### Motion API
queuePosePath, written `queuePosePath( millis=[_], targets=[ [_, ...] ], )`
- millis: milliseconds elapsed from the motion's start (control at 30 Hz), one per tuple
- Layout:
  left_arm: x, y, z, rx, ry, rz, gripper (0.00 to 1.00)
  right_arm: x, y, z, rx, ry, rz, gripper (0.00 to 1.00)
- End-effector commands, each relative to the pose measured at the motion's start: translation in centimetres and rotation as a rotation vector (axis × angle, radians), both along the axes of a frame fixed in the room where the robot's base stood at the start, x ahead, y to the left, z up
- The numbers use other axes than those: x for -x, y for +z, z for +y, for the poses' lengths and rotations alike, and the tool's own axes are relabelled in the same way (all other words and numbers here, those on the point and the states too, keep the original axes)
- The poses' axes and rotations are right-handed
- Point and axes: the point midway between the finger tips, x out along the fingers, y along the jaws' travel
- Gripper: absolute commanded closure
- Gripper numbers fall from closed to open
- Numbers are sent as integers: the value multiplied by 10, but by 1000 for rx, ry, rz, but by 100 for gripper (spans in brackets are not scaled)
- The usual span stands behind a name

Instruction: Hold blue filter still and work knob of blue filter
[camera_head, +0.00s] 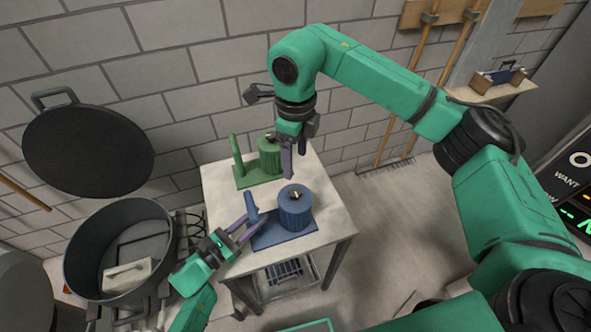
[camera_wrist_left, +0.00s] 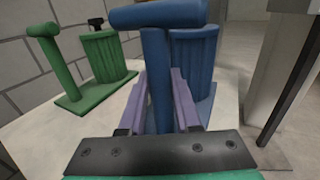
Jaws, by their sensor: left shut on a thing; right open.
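The blue filter (camera_head: 295,210) stands upright on its blue base on a small table. It is a ribbed cylinder with a small metallic knob (camera_head: 296,194) on top. A blue T-shaped handle (camera_head: 251,206) rises from the left of the base. My left gripper (camera_head: 246,229) is shut on this handle; in the left wrist view its purple fingers (camera_wrist_left: 168,105) lie on both sides of the blue post (camera_wrist_left: 157,75). My right gripper (camera_head: 292,158) is open and empty, behind the blue filter and beside the green filter, apart from the knob in the picture.
A similar green filter (camera_head: 270,157) with its own handle stands behind on the same table (camera_head: 325,190). A large dark pot (camera_head: 78,262) stands left of the table. A brick wall is behind. The table's right side is clear.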

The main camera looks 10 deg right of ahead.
Motion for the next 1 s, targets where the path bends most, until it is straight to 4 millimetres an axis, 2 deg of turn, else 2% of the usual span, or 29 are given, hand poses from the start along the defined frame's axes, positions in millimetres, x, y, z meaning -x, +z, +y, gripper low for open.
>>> queuePosePath(
  millis=[333, 367, 433, 767, 867, 1000],
  targets=[
    [0, -1, 0, -2, 0, 2, 100, 0, 2, 0, -1, 0, 1, 24],
    [0, -1, 0, -2, 0, 2, 61, 0, 2, 0, -1, 0, 1, 24],
    [0, -1, 0, -1, 0, 2, 34, 0, 2, 0, -1, 0, 1, 24],
    [1, 0, 2, -1, 0, 1, 33, 0, 2, 0, -1, 0, 1, 24],
    [7, -2, 11, -2, 0, 2, 33, 0, 2, 0, -1, 0, 1, 24],
    [26, -2, 40, -5, 0, 4, 33, 0, 2, 0, -1, 0, 1, 24]
  ],
)
